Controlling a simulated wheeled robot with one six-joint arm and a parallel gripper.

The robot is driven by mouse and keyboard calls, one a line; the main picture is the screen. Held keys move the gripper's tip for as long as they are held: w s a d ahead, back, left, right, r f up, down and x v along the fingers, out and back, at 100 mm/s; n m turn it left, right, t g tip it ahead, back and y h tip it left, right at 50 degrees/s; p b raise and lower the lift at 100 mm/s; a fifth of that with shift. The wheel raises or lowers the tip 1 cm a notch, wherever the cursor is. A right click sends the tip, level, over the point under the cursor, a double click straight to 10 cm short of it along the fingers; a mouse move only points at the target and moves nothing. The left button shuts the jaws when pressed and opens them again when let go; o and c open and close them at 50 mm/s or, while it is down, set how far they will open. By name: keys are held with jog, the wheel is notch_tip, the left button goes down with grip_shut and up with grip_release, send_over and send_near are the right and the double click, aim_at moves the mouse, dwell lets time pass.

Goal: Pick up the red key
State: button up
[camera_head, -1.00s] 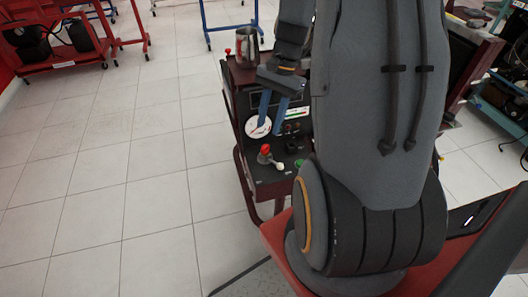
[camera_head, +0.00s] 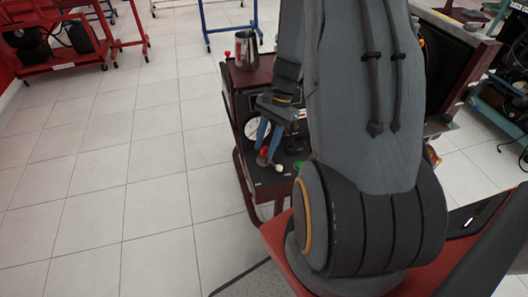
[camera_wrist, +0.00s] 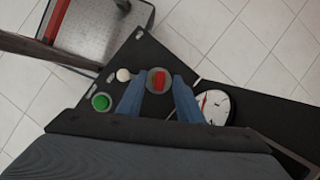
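The red key (camera_head: 263,151) stands on the dark control panel of the engine trainer. In the wrist view the red key (camera_wrist: 159,80) is a red bar on a round grey base. My gripper (camera_head: 266,154) points down at it, with two blue fingers spread apart. In the wrist view my gripper (camera_wrist: 159,77) is open, with one fingertip on each side of the key and its base. I cannot tell how far above the panel the tips are, or whether they touch the key. In the head view the fingers partly cover the key.
A white knob (camera_wrist: 123,75) and a green button (camera_wrist: 101,101) sit close to the key. A round white gauge (camera_wrist: 213,105) lies just beyond the right finger. A metal pitcher (camera_head: 246,50) stands on the trainer's top. Tiled floor is clear to the left.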

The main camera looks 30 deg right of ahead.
grip_shut()
jog(key=shift+r, duration=0.1)
